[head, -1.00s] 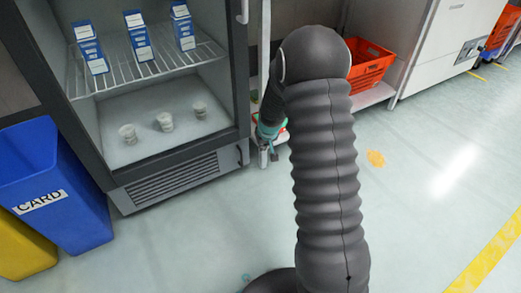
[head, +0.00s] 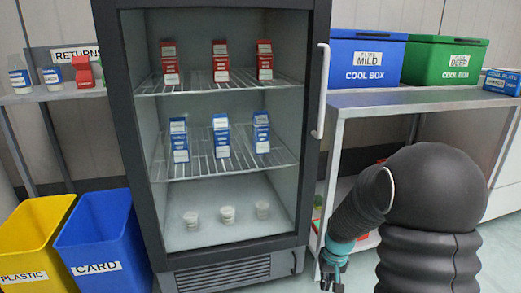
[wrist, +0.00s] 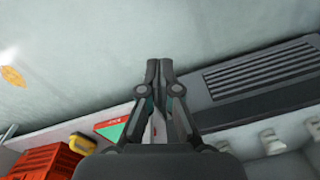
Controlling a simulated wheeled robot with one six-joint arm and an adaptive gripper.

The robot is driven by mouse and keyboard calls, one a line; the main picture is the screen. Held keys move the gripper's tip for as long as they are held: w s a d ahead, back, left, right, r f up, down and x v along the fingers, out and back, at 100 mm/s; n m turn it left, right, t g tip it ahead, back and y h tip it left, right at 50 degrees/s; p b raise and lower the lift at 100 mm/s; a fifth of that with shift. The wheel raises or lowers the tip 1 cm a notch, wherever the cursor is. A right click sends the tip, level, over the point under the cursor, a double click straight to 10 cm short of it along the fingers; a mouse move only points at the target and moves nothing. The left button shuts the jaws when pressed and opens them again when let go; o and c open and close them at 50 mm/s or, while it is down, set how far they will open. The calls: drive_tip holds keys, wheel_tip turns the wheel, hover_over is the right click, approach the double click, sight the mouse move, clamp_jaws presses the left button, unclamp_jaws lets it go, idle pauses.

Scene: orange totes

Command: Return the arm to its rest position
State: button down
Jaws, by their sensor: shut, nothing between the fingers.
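My gripper (head: 333,279) hangs at the lower end of my dark, ribbed arm, at the lower right of the head view. It is just right of the fridge's lower corner and in front of the shelving. In the wrist view my gripper (wrist: 160,66) points over the pale floor. Its two fingers lie close together with nothing held between them. The arm bends over at a rounded elbow, and its lower part runs out of the head view at the bottom.
An open fridge (head: 226,15) holds red cartons, blue cartons and small white cups. A steel table (head: 400,101) at right carries a blue cool box (head: 365,62) and a green cool box (head: 443,62). Yellow (head: 33,235) and blue (head: 98,235) bins stand left. An orange tote (wrist: 48,162) shows low in the wrist view.

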drive_tip(key=s+a+r+t+p, duration=0.1)
drive_tip(key=s+r+p, duration=0.1)
drive_tip(key=s+r, duration=0.5)
drive_tip(key=s+a+r+t+p, duration=0.1)
drive_tip(key=s+r+t+p, duration=0.1)
drive_tip(key=s+r, duration=0.6)
drive_tip(key=s+a+r+t+p, duration=0.1)
drive_tip(key=s+r+p, duration=0.3)
drive_tip(key=r, duration=1.2)
drive_tip(key=s, duration=0.4)
drive_tip(key=shift+r+n+t+h, duration=0.3)
drive_tip(key=shift+n+t+h, duration=0.1)
